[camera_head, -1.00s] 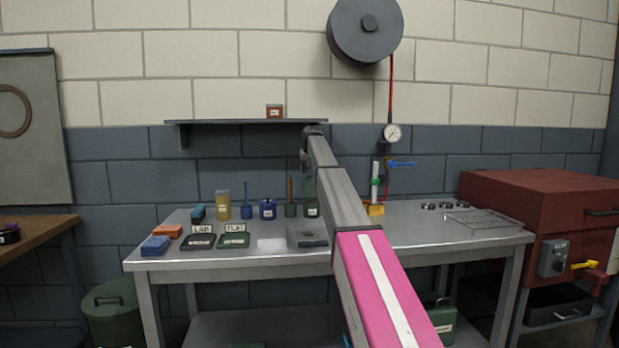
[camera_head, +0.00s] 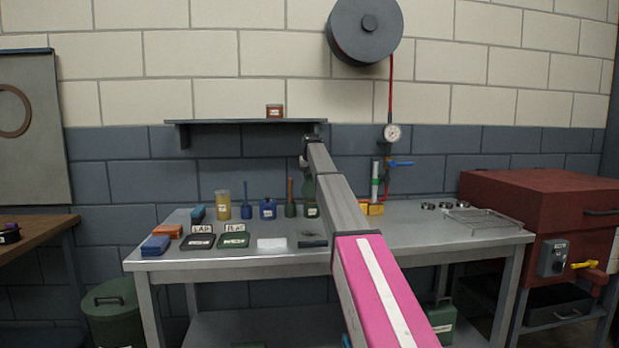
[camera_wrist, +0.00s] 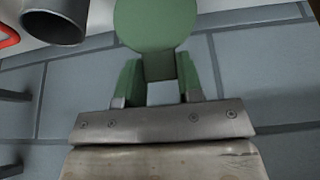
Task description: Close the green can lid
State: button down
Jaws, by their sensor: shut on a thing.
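The small green can (camera_head: 312,211) with a white label stands near the back of the metal bench. My gripper (camera_head: 307,165) hangs above it from the end of my arm. A rounded green piece (camera_head: 308,187), which looks like the lid, is under the gripper and above the can. In the wrist view, a green disc with a narrower neck (camera_wrist: 155,25) lies at my gripper (camera_wrist: 157,68), whose fingers are shut on the neck. The can's rim and the hinge are too small or hidden to make out.
Blue and yellow containers (camera_head: 223,206) stand left of the can, and a yellow block (camera_head: 376,209) stands to the right. Labelled dark trays (camera_head: 198,241) lie at the front. A wall shelf (camera_head: 245,122) is above. The bench's right front (camera_head: 450,234) is clear.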

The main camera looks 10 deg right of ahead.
jog(key=shift+s, duration=0.15)
jog(key=shift+s+t, duration=1)
jog(key=shift+s, duration=0.1)
jog(key=t, duration=0.7)
send_near(311, 179)
notch_tip(311, 179, down, 4)
jog(key=shift+s+a+f, duration=0.1)
jog(key=shift+s+f, duration=0.5)
jog(key=shift+f, duration=0.45)
jog(key=shift+s+a+f, duration=0.15)
jog(key=shift+s+f, duration=0.45)
jog(key=shift+f, duration=0.45)
jog(key=shift+s+a+f, duration=0.1)
jog(key=shift+s+f, duration=0.5)
jog(key=shift+f, duration=0.4)
